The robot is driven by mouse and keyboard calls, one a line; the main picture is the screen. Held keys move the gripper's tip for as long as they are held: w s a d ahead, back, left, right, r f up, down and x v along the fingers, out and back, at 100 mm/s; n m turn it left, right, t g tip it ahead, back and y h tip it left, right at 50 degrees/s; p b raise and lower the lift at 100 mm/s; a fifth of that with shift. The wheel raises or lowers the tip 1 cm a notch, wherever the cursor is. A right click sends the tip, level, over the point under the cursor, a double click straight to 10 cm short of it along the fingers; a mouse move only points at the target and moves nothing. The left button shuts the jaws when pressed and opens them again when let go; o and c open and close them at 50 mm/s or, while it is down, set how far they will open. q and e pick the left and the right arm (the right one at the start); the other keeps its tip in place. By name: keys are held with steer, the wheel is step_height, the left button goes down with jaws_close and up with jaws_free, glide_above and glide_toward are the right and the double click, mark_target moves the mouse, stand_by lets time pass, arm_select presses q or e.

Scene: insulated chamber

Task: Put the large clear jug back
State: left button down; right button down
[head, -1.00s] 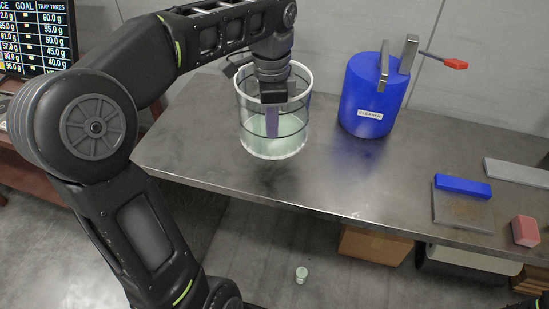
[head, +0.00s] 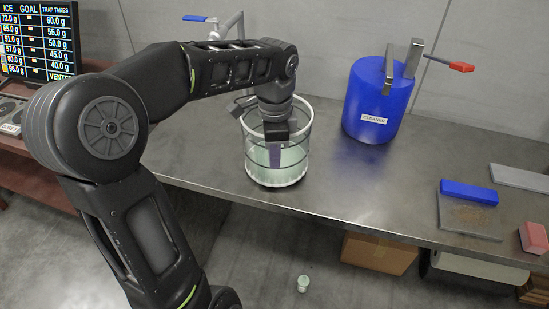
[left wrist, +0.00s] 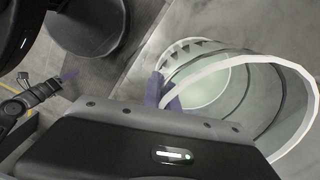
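The large clear jug (head: 292,160) is at the left part of the steel table, near its front edge. It is upright, with dark rings and a pale green tint low inside. My left gripper (head: 275,154) comes down at the jug with one purple finger showing through the clear wall. In the left wrist view the purple fingers (left wrist: 166,91) close on the wall of the jug (left wrist: 240,92). Whether the base touches the table is hard to tell. A black gripper with a purple tip, apparently my right one (left wrist: 52,86), shows at the left of the wrist view; its opening is unclear.
A blue container labelled CLEANER (head: 374,105) stands right of the jug. A blue block (head: 469,192), a grey plate (head: 468,220) and a pink block (head: 533,238) lie at the right. A tap (head: 228,25) is behind. Table between jug and blocks is clear. A small cup (head: 303,284) is on the floor.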

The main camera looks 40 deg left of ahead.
arm_select(q)
steer(key=shift+f, duration=0.5)
steer(key=c, duration=2.1)
jaws_free()
steer(key=shift+f, duration=0.2)
steer(key=shift+c, duration=0.2)
steer(key=o, duration=0.5)
steer(key=shift+c, duration=0.2)
steer(key=shift+r, duration=0.2)
step_height(320, 180, up, 6)
steer(key=shift+r, duration=0.2)
step_height(320, 180, up, 6)
steer(key=p, duration=0.4)
steer(key=shift+f, duration=0.15)
